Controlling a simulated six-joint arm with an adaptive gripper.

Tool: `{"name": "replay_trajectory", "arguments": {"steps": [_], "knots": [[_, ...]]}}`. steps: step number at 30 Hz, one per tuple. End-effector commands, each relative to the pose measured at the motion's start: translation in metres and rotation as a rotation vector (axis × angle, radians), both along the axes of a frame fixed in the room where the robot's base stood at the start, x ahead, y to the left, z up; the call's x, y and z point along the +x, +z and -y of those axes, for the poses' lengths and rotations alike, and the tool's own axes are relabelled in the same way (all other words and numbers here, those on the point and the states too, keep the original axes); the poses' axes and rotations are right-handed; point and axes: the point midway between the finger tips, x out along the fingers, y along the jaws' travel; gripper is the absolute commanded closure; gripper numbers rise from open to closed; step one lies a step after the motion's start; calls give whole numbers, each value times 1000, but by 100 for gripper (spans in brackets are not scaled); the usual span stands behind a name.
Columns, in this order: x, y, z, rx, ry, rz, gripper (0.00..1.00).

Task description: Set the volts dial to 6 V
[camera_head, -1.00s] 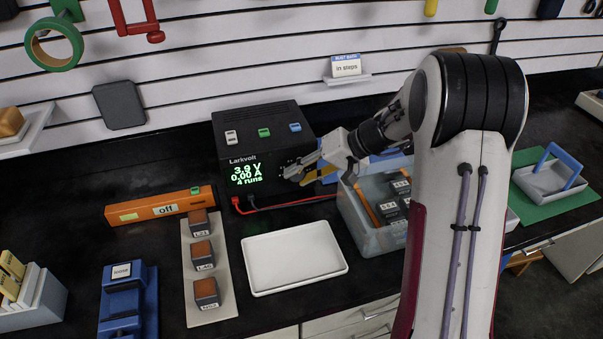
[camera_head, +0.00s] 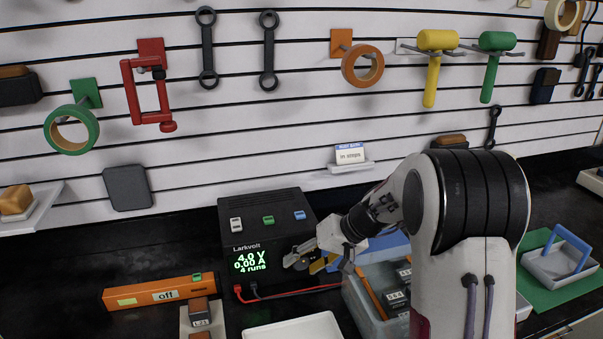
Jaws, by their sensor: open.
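The black Larkvolt power supply (camera_head: 262,222) stands on the bench against the slatted wall. Its green display (camera_head: 251,263) reads 4.0 V, 0.00 A and 4 runs. My gripper (camera_head: 292,262) is at the right part of its front face, with its fingers around or beside a dial there. The fingers largely hide the volts dial, so I cannot tell its pointer or whether the fingers touch it. My gripper is open.
A clear bin (camera_head: 357,308) with several dark blocks stands right of the supply, under my arm. An orange bar marked "off" (camera_head: 160,293) lies to the left. A white tray (camera_head: 292,328) is in front. Red and black leads (camera_head: 290,291) run from the supply.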

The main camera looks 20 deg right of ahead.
Motion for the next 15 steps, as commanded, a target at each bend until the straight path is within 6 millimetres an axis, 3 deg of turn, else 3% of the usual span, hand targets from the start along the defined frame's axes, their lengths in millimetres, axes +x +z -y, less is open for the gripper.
{"name": "replay_trajectory", "arguments": {"steps": [15], "knots": [[0,2,-3,-216,2,2,54]]}}
